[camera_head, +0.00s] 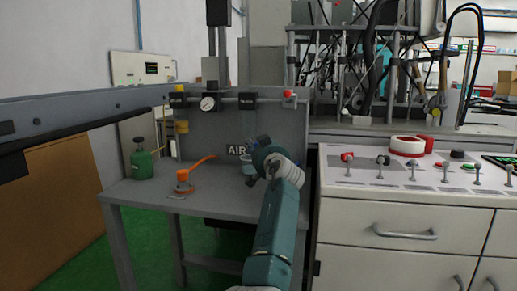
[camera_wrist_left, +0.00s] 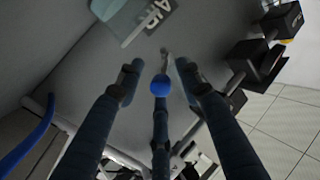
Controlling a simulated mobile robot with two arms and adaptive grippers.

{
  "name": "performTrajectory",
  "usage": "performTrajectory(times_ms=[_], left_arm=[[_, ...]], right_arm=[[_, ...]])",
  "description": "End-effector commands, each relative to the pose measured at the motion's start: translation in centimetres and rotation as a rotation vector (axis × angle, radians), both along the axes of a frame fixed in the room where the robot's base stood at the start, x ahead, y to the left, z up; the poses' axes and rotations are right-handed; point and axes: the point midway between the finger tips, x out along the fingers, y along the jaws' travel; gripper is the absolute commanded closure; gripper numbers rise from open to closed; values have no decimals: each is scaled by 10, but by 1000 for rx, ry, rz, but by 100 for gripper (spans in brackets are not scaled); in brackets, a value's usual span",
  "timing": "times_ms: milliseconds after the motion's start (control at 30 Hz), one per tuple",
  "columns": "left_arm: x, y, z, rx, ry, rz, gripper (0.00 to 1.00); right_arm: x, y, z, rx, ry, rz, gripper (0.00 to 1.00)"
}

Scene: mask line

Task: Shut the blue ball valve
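In the left wrist view, a small bright blue rounded piece (camera_wrist_left: 159,85) sits between the fingers of my left gripper (camera_wrist_left: 158,72), with a thin grey part just beyond it. I cannot tell whether any finger touches it. The fingers are spread apart. A curved blue bar (camera_wrist_left: 28,140) shows at the left edge; I cannot tell whether it is part of a valve. In the head view, my left gripper (camera_head: 250,163) is in front of the AIR panel (camera_head: 215,133), and its wrist hides what lies behind. No blue valve handle is clear there. My right gripper is not in view.
An orange-handled part (camera_head: 184,185) and a green bottle (camera_head: 143,160) stand on the grey bench (camera_head: 200,202), left of my arm. A gauge (camera_head: 208,103) and a red knob (camera_head: 289,94) sit along the pipe above. A white control cabinet (camera_head: 405,228) stands close on the right.

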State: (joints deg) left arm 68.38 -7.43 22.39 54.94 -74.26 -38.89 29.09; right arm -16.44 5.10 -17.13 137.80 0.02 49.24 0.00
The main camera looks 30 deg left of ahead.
Motion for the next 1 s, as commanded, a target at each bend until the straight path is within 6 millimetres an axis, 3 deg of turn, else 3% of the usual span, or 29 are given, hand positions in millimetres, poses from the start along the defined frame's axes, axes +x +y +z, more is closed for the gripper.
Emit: performTrajectory(times_ms=[500,867,900,1000], left_arm=[[-47,-45,-2,-2,2,-2,64],[-54,-51,-2,-1,2,-1,64],[-54,-51,-1,-1,2,-1,66],[-55,-48,-1,12,1,-3,85]], right_arm=[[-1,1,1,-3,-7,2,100],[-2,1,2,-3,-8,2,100],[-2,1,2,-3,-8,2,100],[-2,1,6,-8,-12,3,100]])
